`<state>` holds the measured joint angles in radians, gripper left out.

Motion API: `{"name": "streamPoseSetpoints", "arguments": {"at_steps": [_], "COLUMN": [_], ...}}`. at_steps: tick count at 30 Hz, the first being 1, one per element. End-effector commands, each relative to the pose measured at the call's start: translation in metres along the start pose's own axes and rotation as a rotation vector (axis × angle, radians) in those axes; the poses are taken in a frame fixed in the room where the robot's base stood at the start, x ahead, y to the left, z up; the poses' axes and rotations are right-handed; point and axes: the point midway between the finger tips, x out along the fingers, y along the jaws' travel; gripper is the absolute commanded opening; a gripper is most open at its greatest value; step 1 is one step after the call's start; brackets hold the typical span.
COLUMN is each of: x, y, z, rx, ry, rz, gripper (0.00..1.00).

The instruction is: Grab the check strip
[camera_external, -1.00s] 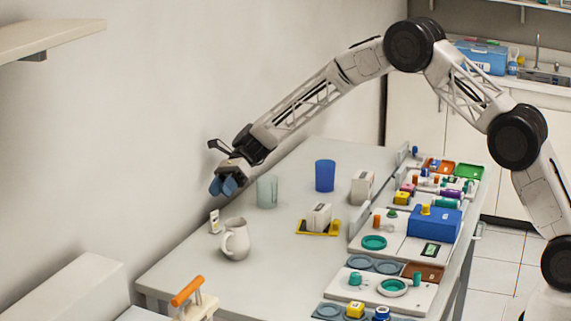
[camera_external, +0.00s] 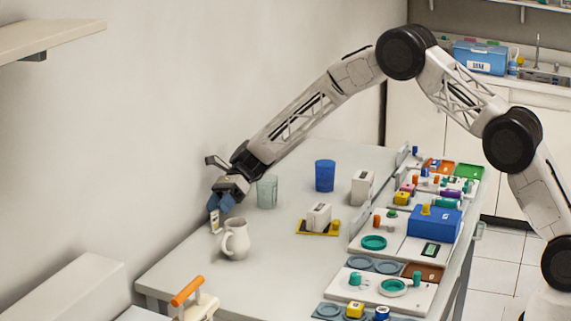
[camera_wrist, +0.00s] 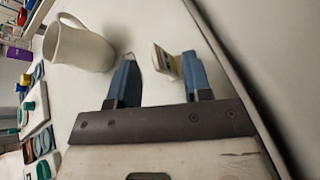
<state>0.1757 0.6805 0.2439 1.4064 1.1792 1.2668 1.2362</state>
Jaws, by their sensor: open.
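The check strip appears to be the small white upright piece with a dark mark (camera_external: 215,222) at the table's left edge, by the wall. In the wrist view the strip (camera_wrist: 164,62) stands between the two blue fingers, closer to the right one. My gripper (camera_external: 222,202) is just above it and overlaps its top in the external view. The gripper (camera_wrist: 159,66) is open, with nothing clamped. Whether a finger touches the strip cannot be told.
A white pitcher (camera_external: 236,241) stands close by in front; it also shows in the wrist view (camera_wrist: 78,46). A clear greenish cup (camera_external: 267,192) and a blue cup (camera_external: 325,176) stand behind. The wall is close on the left. The table's front middle is clear.

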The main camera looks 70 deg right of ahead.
Motion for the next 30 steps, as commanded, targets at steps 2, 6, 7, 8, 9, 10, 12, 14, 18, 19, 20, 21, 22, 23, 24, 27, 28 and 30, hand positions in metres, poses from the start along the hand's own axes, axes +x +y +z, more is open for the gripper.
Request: {"name": "streamPoseSetpoints", "arguments": {"at_steps": [2, 6, 7, 8, 9, 10, 12, 14, 18, 19, 20, 21, 22, 23, 24, 27, 28, 30], "x": [0.01, 0.025, 0.027, 0.029, 0.031, 0.033, 0.034, 0.034, 0.034, 0.034, 0.034, 0.034, 0.034, 0.034, 0.034, 0.034, 0.034, 0.034], "y": [0.0, 0.0, 0.0, 0.0, 0.0, 0.0, 0.0, 0.0, 0.0, 0.0, 0.0, 0.0, 0.0, 0.0, 0.0, 0.0, 0.0, 0.0], "z": [-0.001, -0.001, -0.001, 0.0, 0.0, 0.0, 0.0, 0.0, 0.0, 0.0, 0.0, 0.0, 0.0, 0.0, 0.0, 0.0, 0.0, 0.0], "rx": [0.001, 0.0, 0.0, 0.0, 0.0, 0.0, 0.0, 0.0, 0.0, 0.0, 0.0, 0.0, 0.0, 0.0, 0.0, 0.0, 0.0, 0.0], "ry": [0.001, 0.001, 0.001, 0.001, 0.001, 0.001, 0.0, 0.0, 0.0, 0.0, 0.0, 0.0, 0.001, 0.001, 0.0, 0.001, 0.001, 0.001], "rz": [0.001, 0.0, 0.0, 0.0, 0.0, 0.0, 0.0, -0.001, -0.001, -0.001, -0.001, -0.001, -0.001, -0.001, -0.001, -0.001, -0.001, -0.001], "gripper": [0.45, 0.45, 0.45, 0.45, 0.45, 0.45, 0.45, 0.45, 0.45, 0.45, 0.45, 0.45, 0.45, 0.45, 0.45, 0.45, 0.42, 0.32]}}
